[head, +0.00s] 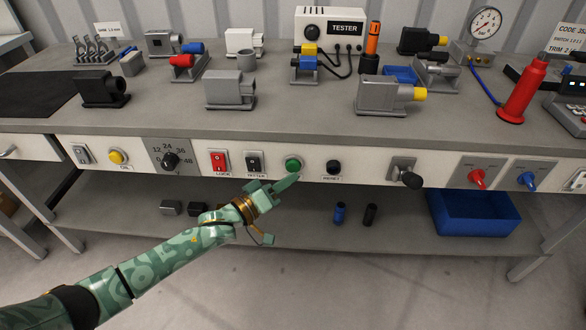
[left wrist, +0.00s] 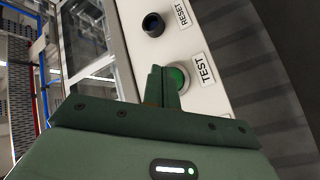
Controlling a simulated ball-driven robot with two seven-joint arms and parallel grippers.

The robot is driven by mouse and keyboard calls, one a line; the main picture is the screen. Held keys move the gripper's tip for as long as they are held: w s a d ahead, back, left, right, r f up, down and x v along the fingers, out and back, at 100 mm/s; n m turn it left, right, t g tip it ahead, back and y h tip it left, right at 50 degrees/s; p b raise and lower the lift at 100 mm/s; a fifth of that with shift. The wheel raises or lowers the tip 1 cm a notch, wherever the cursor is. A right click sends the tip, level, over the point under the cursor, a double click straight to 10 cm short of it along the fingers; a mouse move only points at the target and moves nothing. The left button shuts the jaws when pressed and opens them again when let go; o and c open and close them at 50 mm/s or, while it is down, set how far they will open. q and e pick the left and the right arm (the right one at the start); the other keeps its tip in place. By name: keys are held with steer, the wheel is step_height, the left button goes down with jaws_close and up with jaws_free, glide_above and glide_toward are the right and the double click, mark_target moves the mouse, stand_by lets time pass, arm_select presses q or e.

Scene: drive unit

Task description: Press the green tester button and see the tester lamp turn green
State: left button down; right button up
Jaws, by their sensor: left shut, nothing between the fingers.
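The green tester button (head: 293,164) sits on the white front panel of the bench. It also shows in the left wrist view (left wrist: 176,77), beside its TEST label (left wrist: 201,68). My left gripper (head: 294,179) is shut and empty, with its fingertips just below and in front of the button. In the left wrist view the shut fingers (left wrist: 160,85) partly cover the button; I cannot tell whether they touch it. The tester (head: 329,32) stands at the back of the bench, with a black dial and cables. I cannot make out a lit lamp on it. My right gripper is not in view.
The black RESET knob (head: 333,167) is right of the green button, and a black switch (head: 254,163) and red switch (head: 219,161) are left of it. A lever (head: 408,177) sticks out farther right. A blue bin (head: 473,213) stands on the lower shelf.

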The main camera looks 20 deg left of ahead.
arm_select(q)
steer(key=shift+w+a, duration=0.1)
steer(key=shift+w, duration=0.3)
steer(key=shift+w+a, duration=0.15)
steer(key=shift+w, duration=0.3)
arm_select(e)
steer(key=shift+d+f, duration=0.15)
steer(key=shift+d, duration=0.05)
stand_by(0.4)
arm_select(q)
steer(key=shift+s+r, duration=0.1)
steer(key=shift+s+d+p, duration=0.25)
steer(key=shift+s+p, duration=0.25)
steer(key=shift+s, duration=0.3)
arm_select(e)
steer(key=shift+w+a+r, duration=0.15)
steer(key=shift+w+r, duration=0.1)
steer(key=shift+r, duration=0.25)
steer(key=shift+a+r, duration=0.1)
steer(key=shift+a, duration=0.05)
